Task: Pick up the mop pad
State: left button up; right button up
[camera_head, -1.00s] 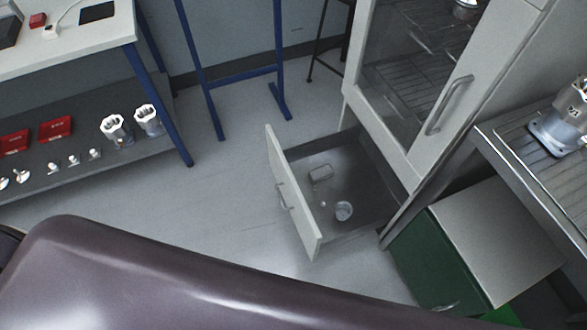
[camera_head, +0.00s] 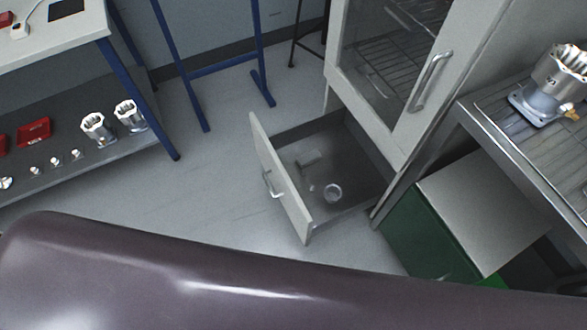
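I cannot make out a mop pad for certain in the head view. An open drawer (camera_head: 283,196) sticks out at the bottom of a tall light cabinet. In it lie a small grey block-like thing (camera_head: 308,159), a round pale thing like a cup or ring (camera_head: 332,193) and a tiny light piece (camera_head: 311,188). They are too small to name. Neither of my grippers is in view. A large smooth dark body part of mine covers the bottom of the picture and hides what is below it.
The cabinet (camera_head: 468,40) has a glazed door above the drawer. A green box-like unit (camera_head: 424,242) and a metal rack with a machined housing (camera_head: 551,87) stand at right. A blue-legged bench (camera_head: 62,128) with housings and red trays is at left. Floor (camera_head: 190,190) between is clear.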

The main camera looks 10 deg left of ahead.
aim_at(307, 159)
jog(key=z, duration=3.6)
jog(key=u, duration=3.75)
jog(key=i+j+z, duration=0.1)
jog(key=i+j, duration=0.15)
jog(key=i+j+z, duration=0.1)
jog(key=j, duration=0.4)
jog(key=i, duration=0.1)
